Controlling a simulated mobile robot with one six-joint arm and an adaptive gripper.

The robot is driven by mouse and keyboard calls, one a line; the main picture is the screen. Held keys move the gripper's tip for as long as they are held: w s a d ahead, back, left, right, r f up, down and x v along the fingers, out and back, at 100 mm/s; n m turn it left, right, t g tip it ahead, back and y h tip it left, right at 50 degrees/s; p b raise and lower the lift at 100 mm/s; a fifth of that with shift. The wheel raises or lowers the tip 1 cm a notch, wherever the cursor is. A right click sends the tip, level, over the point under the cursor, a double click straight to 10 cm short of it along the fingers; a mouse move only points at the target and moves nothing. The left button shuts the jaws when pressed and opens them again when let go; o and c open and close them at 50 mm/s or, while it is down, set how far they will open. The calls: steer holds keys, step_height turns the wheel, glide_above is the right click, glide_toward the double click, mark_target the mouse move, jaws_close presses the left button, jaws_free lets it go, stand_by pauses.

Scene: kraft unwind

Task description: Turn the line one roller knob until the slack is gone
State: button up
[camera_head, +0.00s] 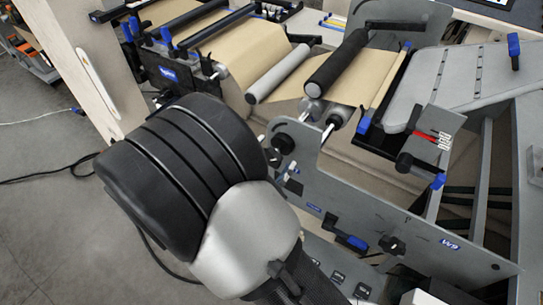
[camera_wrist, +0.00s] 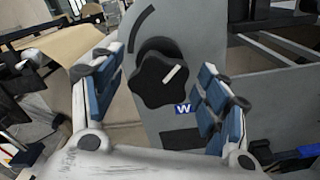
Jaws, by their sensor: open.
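In the wrist view a black lobed knob (camera_wrist: 152,88) with a white pointer mark sits on a grey side plate (camera_wrist: 196,40). The mark points up and right. My gripper (camera_wrist: 160,78) is open, with one blue-padded finger on each side of the knob; I cannot tell whether either touches it. A blue label starting with "W" is below right of the knob. In the head view my arm hides the gripper. Brown kraft web (camera_head: 362,78) runs over a black roller (camera_head: 337,63) and a grey roller (camera_head: 278,74). I cannot tell how slack it is.
The machine's grey side panel (camera_head: 365,215) carries other black knobs (camera_head: 284,143) and a blue-handled part (camera_head: 351,242). A pale post (camera_head: 88,75) stands at left. A black cable (camera_head: 45,177) lies on the open grey floor.

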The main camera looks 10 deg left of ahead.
steer(key=v, duration=0.6)
steer(key=shift+s, duration=0.3)
steer(key=shift+a, duration=0.1)
